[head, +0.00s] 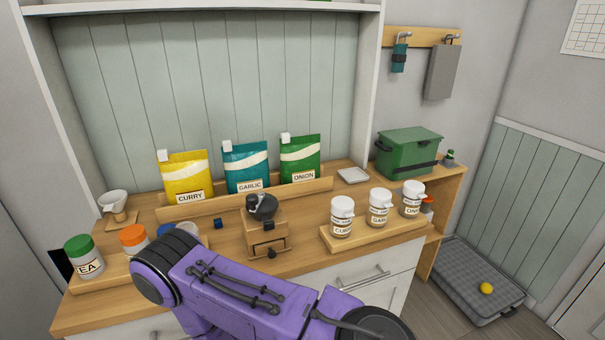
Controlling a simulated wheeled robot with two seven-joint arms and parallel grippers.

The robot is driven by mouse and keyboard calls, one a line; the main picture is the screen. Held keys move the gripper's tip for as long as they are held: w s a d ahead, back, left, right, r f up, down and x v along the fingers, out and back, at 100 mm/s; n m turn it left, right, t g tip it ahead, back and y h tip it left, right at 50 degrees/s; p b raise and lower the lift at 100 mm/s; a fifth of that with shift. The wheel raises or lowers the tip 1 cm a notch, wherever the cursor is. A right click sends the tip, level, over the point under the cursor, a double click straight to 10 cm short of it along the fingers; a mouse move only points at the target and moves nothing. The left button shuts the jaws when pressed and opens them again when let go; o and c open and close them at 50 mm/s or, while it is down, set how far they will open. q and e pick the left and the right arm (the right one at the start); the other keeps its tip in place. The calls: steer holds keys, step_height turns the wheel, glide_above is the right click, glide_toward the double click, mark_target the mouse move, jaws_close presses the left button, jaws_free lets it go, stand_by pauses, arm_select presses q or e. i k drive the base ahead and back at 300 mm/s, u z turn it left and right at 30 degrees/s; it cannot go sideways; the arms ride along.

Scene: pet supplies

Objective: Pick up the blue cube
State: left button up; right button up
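A small dark blue cube (218,224) sits on the wooden counter, just left of the wooden grinder (264,228) and in front of the rack of bags. It stands apart from the grinder. A purple arm link of mine crosses the bottom of the head view, below and in front of the cube. Neither of my grippers shows, so I cannot see what they hold.
Lidded jars (84,257) stand at the left, partly hidden by my arm. Three spice jars (379,208) stand on a wooden tray at the right. Yellow (184,177), teal (246,167) and green bags (300,158) stand behind. Bare counter (206,240) shows near the cube.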

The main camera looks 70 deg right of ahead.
mark_target(218, 224)
steer(key=z, duration=2.05)
